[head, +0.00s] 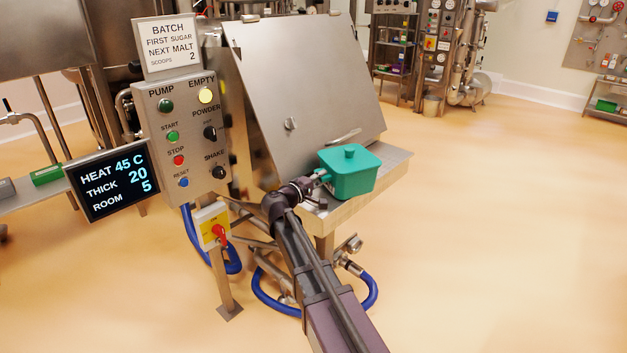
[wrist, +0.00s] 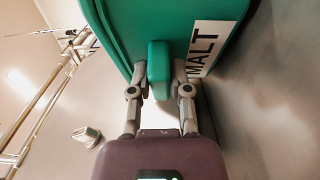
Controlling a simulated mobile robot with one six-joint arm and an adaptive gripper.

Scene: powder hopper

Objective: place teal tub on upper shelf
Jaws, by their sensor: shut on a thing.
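The teal tub (head: 347,174) is a lidded box with a small knob on top. In the head view it is at the end of my arm, over or on the steel ledge (head: 385,168) in front of the hopper; I cannot tell whether it touches the ledge. My gripper (head: 318,179) is shut on the tub's teal handle. In the wrist view, both fingers of my gripper (wrist: 160,82) close on the handle, and the tub (wrist: 113,25) fills the top with a white MALT label. The upper shelf cannot be made out for certain.
The hopper's sloping steel lid (head: 310,90) rises behind the tub. A control panel (head: 183,135) and a display screen (head: 112,180) stand to the left. Back shelving (head: 393,55) holds several items. A blue hose (head: 268,302) lies low. Floor to the right is clear.

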